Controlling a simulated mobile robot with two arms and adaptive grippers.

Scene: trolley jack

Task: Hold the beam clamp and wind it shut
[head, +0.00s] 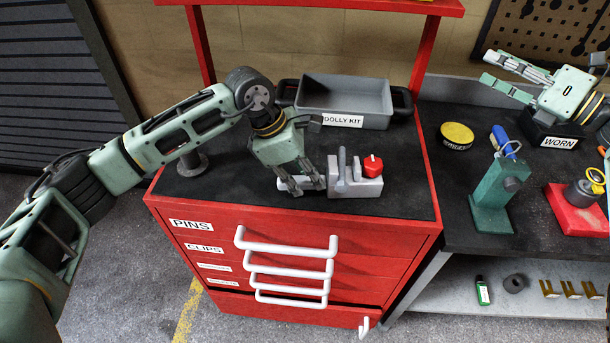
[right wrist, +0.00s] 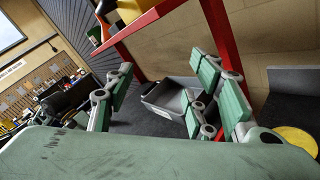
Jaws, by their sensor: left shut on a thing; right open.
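The beam clamp (head: 345,187) lies on the black top of the red cabinet, a grey body with upright jaws and a red knob (head: 373,166) at its right end. A pale bar reaches out at its left side. My left gripper (head: 301,185) points down at this left end and is shut on the clamp; its fingers partly hide the bar. My right gripper (head: 496,70) is open and empty, raised above the dark workbench at the right, well away from the clamp. In the right wrist view its spread fingers (right wrist: 165,92) show with nothing between them, and the clamp cannot be made out.
A grey bin (head: 345,97) labelled dolly kit stands behind the clamp. Red posts frame the cabinet. The bench holds a yellow-topped disc (head: 456,135), a green stand (head: 496,195), a red block (head: 578,208) and a box labelled worn (head: 552,135). The cabinet top right of the clamp is clear.

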